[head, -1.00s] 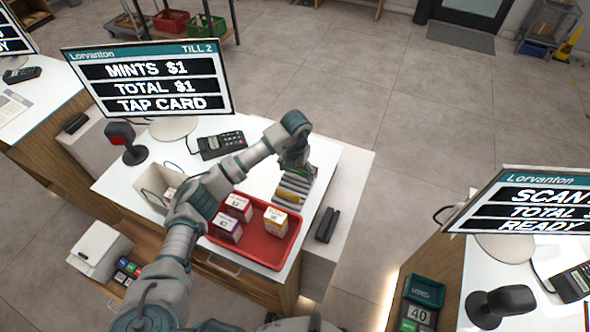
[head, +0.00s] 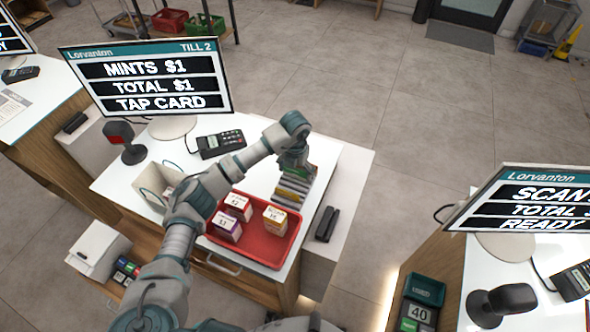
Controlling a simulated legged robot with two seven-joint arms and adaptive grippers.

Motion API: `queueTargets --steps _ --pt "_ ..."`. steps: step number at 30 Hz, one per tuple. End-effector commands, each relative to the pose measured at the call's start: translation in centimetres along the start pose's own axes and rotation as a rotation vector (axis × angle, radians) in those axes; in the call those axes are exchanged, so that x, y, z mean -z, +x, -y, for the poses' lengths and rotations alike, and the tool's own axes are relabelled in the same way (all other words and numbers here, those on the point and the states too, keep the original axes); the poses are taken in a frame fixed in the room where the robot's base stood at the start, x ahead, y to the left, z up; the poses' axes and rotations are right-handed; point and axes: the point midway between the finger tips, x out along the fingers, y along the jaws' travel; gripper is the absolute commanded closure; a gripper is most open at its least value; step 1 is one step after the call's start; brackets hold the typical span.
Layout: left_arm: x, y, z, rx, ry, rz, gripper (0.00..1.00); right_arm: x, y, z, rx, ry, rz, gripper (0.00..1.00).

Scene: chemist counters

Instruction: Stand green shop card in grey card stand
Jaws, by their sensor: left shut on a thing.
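The grey card stand (head: 284,203) is a stepped rack on the white counter, just behind the red tray. A yellow strip shows among its grey rows. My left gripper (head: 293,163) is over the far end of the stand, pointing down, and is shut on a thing. A small green edge, which looks like the green shop card (head: 311,172), shows beside the fingertips at the stand's far end. The fingers hide most of it, so I cannot tell if it is seated in a slot. My right gripper is not in view.
A red tray (head: 258,251) with three small boxes stands in front of the stand. A card terminal (head: 220,143) and the till screen (head: 150,80) are to the left. A black holder (head: 326,224) sits on the lower ledge at right.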

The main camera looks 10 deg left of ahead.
Motion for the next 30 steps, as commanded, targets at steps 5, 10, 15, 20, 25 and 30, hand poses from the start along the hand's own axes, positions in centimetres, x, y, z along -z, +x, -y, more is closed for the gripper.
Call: queueTargets --steps 5,10,15,20,25,30 --pt "0.1 0.6 -0.3 0.002 -0.001 0.0 0.23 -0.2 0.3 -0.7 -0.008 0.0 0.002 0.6" --pt "0.1 1.0 -0.3 0.001 -0.001 -0.001 0.23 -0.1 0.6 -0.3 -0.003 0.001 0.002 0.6" --pt "0.1 0.9 0.0 -0.001 0.0 -0.002 0.23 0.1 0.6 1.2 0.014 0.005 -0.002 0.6" --pt "0.1 0.9 0.1 -0.002 0.0 -0.002 0.0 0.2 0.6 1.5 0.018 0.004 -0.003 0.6" --pt "0.1 0.9 0.0 -0.001 0.0 -0.001 0.0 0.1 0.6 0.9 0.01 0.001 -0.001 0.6" --pt "0.1 0.9 0.0 0.0 0.0 -0.001 0.0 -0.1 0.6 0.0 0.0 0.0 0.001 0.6"
